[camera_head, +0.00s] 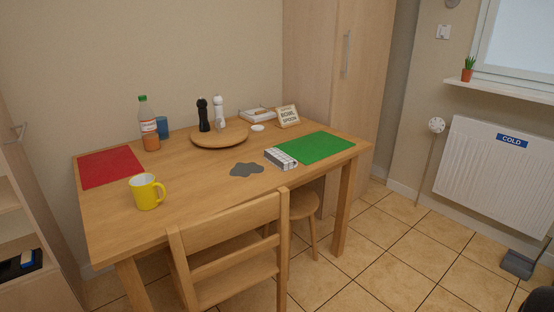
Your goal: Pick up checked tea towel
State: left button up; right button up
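A small folded black-and-white checked tea towel (281,158) lies on the wooden table (205,188), at the left edge of a green placemat (322,148). It looks like a flat, thick block; I cannot tell whether it overlaps the mat. Neither of my grippers shows in the head view.
A grey blotch (246,169) lies left of the towel. A yellow mug (144,193), red placemat (110,167), bottle (149,125), blue cup (162,128), and round board (218,140) with two mills share the table. A chair (235,236) and stool (303,207) stand in front.

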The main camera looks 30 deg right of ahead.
aim_at(279, 159)
jog(key=z, duration=2.2)
jog(key=i, duration=1.95)
jog(key=u, duration=2.65)
